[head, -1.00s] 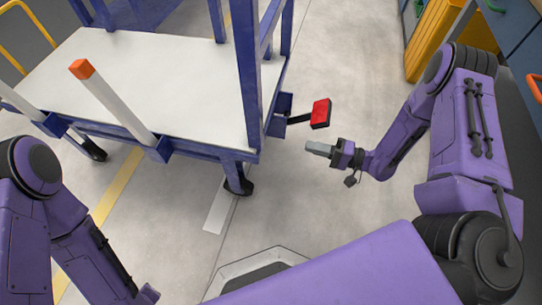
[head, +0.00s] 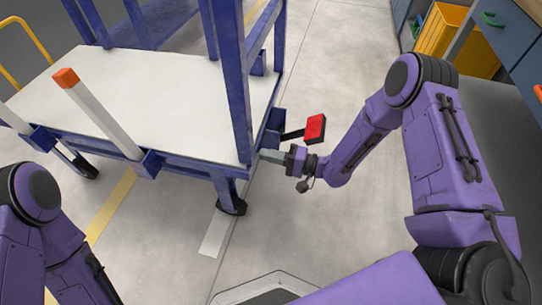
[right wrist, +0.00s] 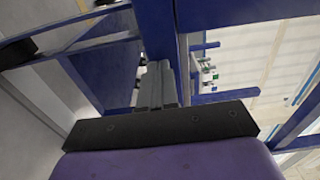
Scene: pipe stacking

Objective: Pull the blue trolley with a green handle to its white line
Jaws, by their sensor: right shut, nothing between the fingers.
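A blue-framed trolley with a white deck (head: 150,85) stands at the left of the head view; its blue post also shows in the right wrist view (right wrist: 205,15). I see no green handle on it. A red pedal (head: 315,128) sticks out from its near right corner. A white line (head: 213,233) lies on the floor by the corner caster (head: 231,206). My right gripper (head: 265,155) is shut and empty, its tips close to the trolley's corner post; contact is unclear. Its fingers (right wrist: 156,85) show beside the blue post in the wrist view. My left gripper is out of view.
A white post with an orange top (head: 100,115) stands at the trolley's side. A yellow rail (head: 25,45) is at the far left. A yellow bin (head: 440,40) and a blue cabinet with a green handle (head: 491,19) stand at the right. The floor between is clear.

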